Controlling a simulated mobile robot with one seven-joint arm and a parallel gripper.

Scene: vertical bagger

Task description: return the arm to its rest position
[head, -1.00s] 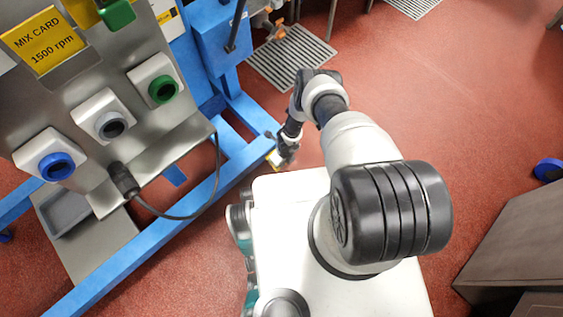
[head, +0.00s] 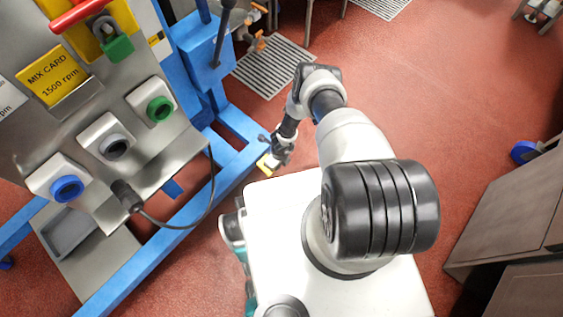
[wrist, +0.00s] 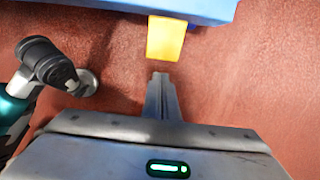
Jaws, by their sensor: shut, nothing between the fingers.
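My gripper (head: 268,161) hangs low at the end of my bent arm, close to the machine's blue base beam and near the corner of my white base. In the wrist view its fingers (wrist: 160,80) are together, with nothing between them. A yellow patch (wrist: 167,40) shows just beyond the fingertips, against the edge of a blue beam (wrist: 200,8). I cannot tell whether the fingers touch it. My arm rises from the base and folds over at a dark joint towards the machine.
The bagger's steel panel with blue (head: 67,188), black (head: 115,147) and green (head: 159,108) knobs stands at the left. A black cable (head: 190,222) loops from it. A grey cabinet (head: 510,215) stands at the right. Red floor (head: 430,90) is open ahead, with a drain grate (head: 273,66).

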